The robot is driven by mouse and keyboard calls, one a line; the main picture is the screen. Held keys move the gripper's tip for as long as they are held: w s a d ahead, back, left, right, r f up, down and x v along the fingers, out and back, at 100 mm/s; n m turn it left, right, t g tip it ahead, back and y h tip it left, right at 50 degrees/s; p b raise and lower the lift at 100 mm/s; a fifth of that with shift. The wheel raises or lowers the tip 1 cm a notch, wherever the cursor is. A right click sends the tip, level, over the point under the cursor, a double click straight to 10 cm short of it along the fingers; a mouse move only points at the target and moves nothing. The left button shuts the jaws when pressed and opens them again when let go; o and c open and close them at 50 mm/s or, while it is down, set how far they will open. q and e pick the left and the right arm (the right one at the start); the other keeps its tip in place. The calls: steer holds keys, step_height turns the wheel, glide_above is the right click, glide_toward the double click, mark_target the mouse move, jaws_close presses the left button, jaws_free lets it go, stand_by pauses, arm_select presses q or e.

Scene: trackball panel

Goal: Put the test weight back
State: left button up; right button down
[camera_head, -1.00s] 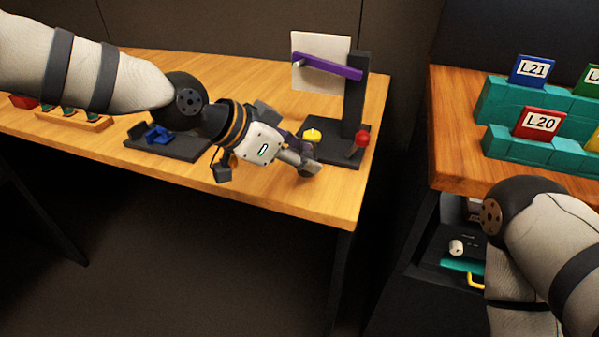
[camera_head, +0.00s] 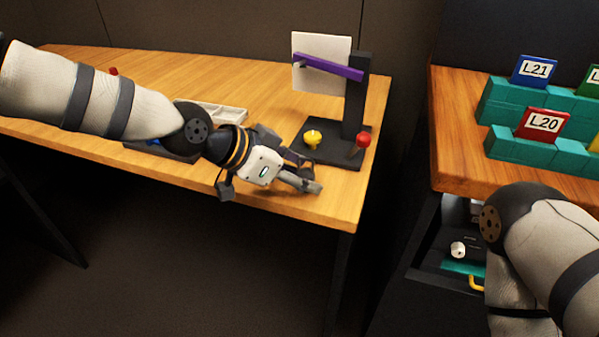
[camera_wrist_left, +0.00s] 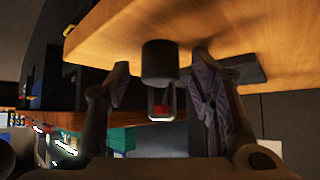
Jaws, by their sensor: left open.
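The test weight seems to be the dark cylinder with a loop handle (camera_wrist_left: 160,60) in the left wrist view. It lies between my left gripper's (camera_wrist_left: 158,85) two fingers, with a gap on each side. A red patch shows through the loop. In the head view my left gripper (camera_head: 312,177) is low over the front right of the wooden table, its fingers apart, just in front of the black stand (camera_head: 335,152). I cannot make out the weight there. My right arm shows at the lower right, but its gripper does not.
The stand carries a yellow knob (camera_head: 312,138), a red knob (camera_head: 362,140), a purple bar (camera_head: 330,67) and a white panel (camera_head: 318,85). A pale tray (camera_head: 222,113) lies behind my left wrist. A teal rack (camera_head: 520,150) is on the right-hand table, across a gap.

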arm_select(q)
steer(key=shift+r, duration=0.35)
steer(key=p+v, duration=0.2)
steer(key=v, duration=0.9)
steer(key=s+a+f+n+g+y, duration=0.25)
steer(key=s+f+n+g, duration=0.4)
steer(key=s+f, duration=1.8)
steer(key=s+a+f+n+y, duration=0.2)
steer(key=s+a+y, duration=0.1)
steer(key=s+a, duration=0.3)
steer(key=s+a+f+n+g+y+p, duration=0.1)
steer(key=s+a+f+n+y, duration=0.2)
steer(key=s, duration=0.7)
steer(key=a, duration=0.2)
steer(key=shift+s+a+n, duration=0.35)
steer(key=shift+a, duration=0.05)
arm_select(e)
steer(key=shift+t, duration=0.8)
steer(key=w+r, duration=0.4)
